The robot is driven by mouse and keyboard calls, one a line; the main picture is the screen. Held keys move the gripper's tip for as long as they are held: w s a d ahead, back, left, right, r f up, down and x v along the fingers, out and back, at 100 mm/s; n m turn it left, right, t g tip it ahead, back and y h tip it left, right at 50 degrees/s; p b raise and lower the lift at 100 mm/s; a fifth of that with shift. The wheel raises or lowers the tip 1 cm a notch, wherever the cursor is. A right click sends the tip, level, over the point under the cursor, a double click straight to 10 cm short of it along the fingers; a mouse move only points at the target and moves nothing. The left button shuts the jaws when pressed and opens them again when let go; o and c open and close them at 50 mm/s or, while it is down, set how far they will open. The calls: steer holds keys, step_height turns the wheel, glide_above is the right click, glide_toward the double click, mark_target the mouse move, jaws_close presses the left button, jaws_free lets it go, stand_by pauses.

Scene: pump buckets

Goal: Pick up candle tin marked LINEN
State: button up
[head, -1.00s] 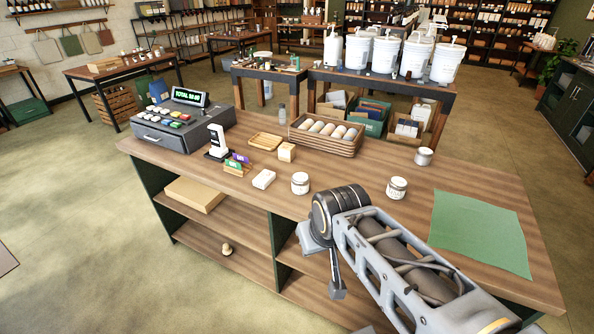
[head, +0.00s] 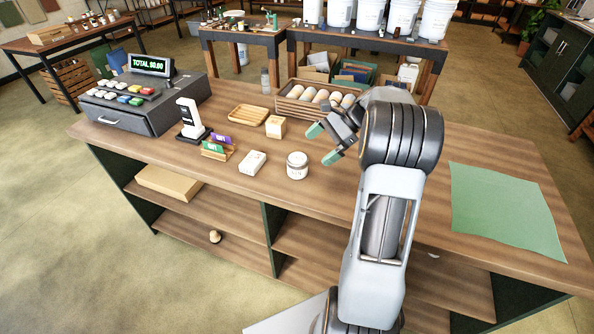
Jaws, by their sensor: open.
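A white-labelled tin with a pale lid (head: 297,166) stands upright on the wooden counter (head: 240,178). Its label is too small to read, so I cannot tell whether it says LINEN. My gripper (head: 323,145) is open, with its green-tipped fingers apart and nothing seen between them. It hangs over the counter, up and to the right of this tin in the picture, and appears apart from it. Two other tins seen earlier are now hidden, apparently behind my arm.
A crate of rolled items (head: 283,106) stands behind my gripper. A wooden tray (head: 249,115), a small wooden block (head: 275,127), a white box (head: 252,162), a card holder (head: 216,152) and a register (head: 130,115) stand left. A green cloth (head: 505,212) lies on the clear right end.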

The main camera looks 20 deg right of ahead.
mark_target(300, 164)
steer(key=d+f+m+y, duration=0.1)
steer(key=d, duration=0.1)
steer(key=w+d+f+m+t+y, duration=0.1)
steer(key=d+f, duration=0.1)
steer(key=d, duration=0.1)
steer(key=d+f+m+y+b, duration=0.1)
steer(key=d, duration=0.1)
steer(key=shift+w+d+f+m+t, duration=0.2)
steer(key=shift+w+f+m+t, duration=0.1)
steer(key=shift+t, duration=0.1)
steer(key=shift+f, duration=0.15)
steer(key=p+x, duration=0.1)
steer(key=x, duration=1.2)
steer(key=shift+w, duration=0.1)
steer(key=shift+c, duration=0.2)
steer(key=c, duration=1)
